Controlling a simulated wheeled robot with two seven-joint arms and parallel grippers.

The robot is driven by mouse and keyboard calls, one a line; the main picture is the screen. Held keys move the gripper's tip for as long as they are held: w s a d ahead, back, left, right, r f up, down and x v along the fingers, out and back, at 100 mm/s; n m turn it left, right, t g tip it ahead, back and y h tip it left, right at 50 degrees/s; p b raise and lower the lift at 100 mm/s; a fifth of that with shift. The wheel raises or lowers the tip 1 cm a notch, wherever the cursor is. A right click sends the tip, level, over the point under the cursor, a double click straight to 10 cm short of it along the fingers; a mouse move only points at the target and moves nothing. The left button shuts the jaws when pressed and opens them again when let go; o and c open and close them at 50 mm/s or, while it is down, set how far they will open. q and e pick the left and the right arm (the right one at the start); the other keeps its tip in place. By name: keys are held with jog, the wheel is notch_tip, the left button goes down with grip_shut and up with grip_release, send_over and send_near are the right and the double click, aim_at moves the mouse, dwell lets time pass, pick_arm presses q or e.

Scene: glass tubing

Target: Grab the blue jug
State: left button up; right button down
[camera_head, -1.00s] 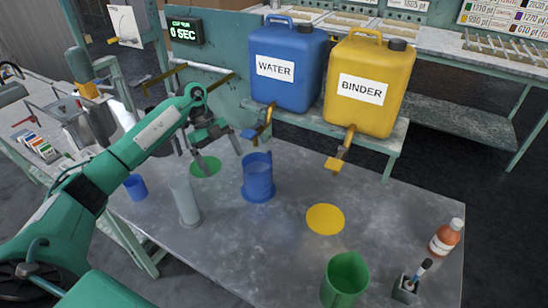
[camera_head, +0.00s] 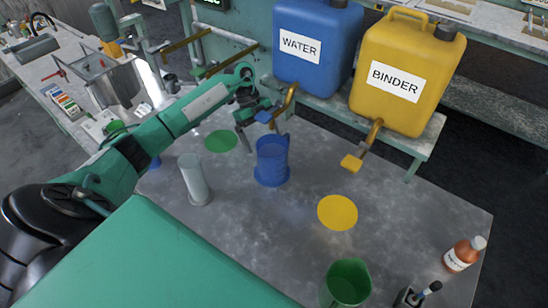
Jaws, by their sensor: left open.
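The blue jug (camera_head: 271,162) stands upright on the grey table (camera_head: 300,255), left of the yellow disc, below the water container. My left gripper (camera_head: 260,128) is open and empty at the jug's far upper-left side, close to its rim. One finger shows left of the jug; the other is partly lost against the tap behind. I cannot tell whether a finger touches the jug. My right gripper is out of view.
A clear cylinder (camera_head: 195,180) stands left of the jug. A green disc (camera_head: 221,141) and a yellow disc (camera_head: 338,212) lie flat. A green jug (camera_head: 346,285) and an orange bottle (camera_head: 464,254) stand nearer. The blue water container (camera_head: 312,50) and yellow binder container (camera_head: 400,80) have taps overhanging the table.

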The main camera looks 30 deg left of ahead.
aim_at(269, 151)
pick_arm(q)
jog(key=shift+d+f, duration=0.35)
jog(key=shift+f, duration=0.15)
jog(key=shift+p+x, duration=1.05)
jog(key=shift+x, duration=1.3)
jog(key=shift+w+a, duration=0.1)
jog(key=c, duration=0.9)
jog(key=shift+a+r, duration=0.1)
jog(key=shift+r, duration=0.05)
